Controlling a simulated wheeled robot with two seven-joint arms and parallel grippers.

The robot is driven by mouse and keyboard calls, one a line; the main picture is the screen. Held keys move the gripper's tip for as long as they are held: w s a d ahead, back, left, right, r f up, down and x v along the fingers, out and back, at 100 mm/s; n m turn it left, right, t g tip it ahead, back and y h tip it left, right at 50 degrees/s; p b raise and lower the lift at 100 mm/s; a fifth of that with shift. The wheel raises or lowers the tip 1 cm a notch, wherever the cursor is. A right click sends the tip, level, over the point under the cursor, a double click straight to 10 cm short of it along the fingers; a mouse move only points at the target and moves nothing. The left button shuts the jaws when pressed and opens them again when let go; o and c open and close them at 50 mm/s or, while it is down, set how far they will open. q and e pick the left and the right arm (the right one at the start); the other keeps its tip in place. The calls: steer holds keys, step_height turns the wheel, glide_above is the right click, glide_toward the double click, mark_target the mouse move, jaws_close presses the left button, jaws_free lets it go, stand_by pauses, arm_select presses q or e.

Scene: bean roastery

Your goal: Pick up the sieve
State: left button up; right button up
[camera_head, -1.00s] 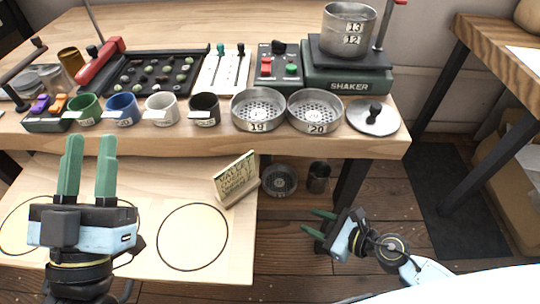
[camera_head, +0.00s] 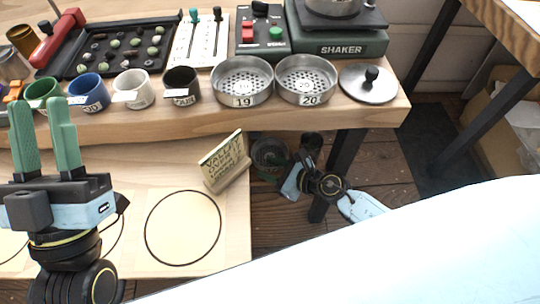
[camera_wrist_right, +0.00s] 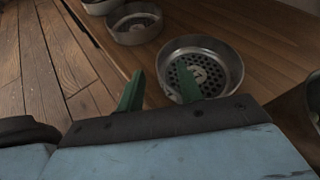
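A round metal sieve with a perforated bottom (camera_wrist_right: 222,66) stands on a wooden surface in the right wrist view. In the head view a sieve (camera_head: 268,151) shows dimly on the low shelf under the bench. My right gripper (camera_wrist_right: 160,84) is open at its near side; one green finger overlaps the sieve's near rim in the picture, the other is to its left. I cannot tell whether they touch. Sieves labelled 19 (camera_head: 243,80) and 20 (camera_head: 306,79) stand on the bench. My left gripper (camera_head: 40,104) is open and empty, fingers up, over the lower board.
Beside the low sieve is a dark cup (camera_head: 312,142). Another sieve (camera_wrist_right: 135,24) stands beyond in the wrist view. The shaker (camera_head: 340,45), a lid (camera_head: 368,84), cups and a bean tray are on the bench. A sign (camera_head: 226,162) stands on the lower board.

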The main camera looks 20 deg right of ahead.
steer(key=shift+b+x, duration=0.4)
steer(key=shift+x, duration=1.2)
steer(key=shift+c, duration=0.3)
jaws_close()
steer(key=shift+s, duration=0.1)
steer(key=shift+r, duration=0.15)
